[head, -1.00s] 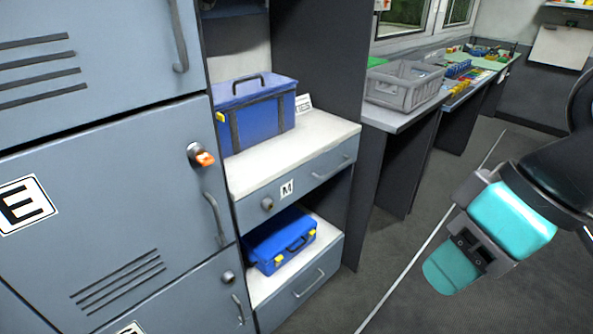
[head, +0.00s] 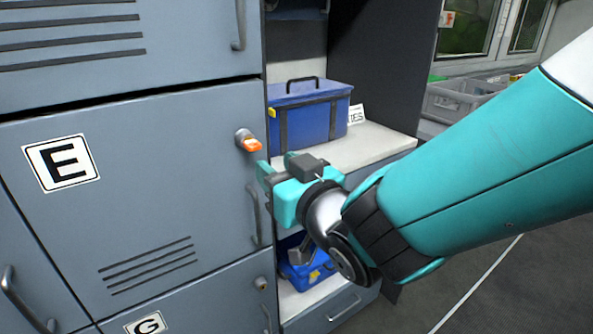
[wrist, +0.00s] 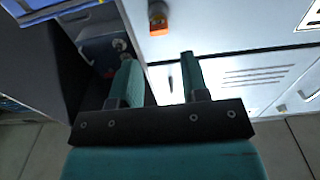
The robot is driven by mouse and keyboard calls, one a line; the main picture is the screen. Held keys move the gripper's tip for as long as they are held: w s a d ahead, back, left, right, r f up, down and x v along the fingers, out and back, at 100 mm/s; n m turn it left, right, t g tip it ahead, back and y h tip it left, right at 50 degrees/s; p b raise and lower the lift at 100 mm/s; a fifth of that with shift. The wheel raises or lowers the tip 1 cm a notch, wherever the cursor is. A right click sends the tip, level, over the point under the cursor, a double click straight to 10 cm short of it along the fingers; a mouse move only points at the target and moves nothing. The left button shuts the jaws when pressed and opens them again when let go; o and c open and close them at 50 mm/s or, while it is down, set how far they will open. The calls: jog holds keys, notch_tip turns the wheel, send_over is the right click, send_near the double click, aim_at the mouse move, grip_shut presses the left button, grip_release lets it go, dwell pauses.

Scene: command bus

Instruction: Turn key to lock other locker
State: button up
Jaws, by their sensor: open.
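An orange key (head: 251,144) sits in the round lock of locker E (head: 150,215), near the door's upper right edge. The locker door looks shut. My gripper (head: 264,178) is in front of the door's right edge, just below the key and apart from it. In the wrist view, the orange key (wrist: 158,24) lies beyond the fingertips, between their lines. My gripper (wrist: 160,65) is open there, with nothing between its two teal fingers.
Locker E's handle (head: 253,215) is just below my gripper. Locker G (head: 180,318) is underneath, with its own lock. Shelves to the right hold a blue box (head: 312,118) and a lower blue case (head: 308,270), partly hidden by my arm. A grey crate (head: 455,103) stands further right.

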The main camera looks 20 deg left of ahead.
aim_at(256, 149)
jog(key=p+x, duration=0.2)
jog(key=x, duration=0.3)
jog(key=shift+w+p, duration=0.15)
jog(key=shift+p, duration=0.2)
jog(key=shift+x, duration=1.65)
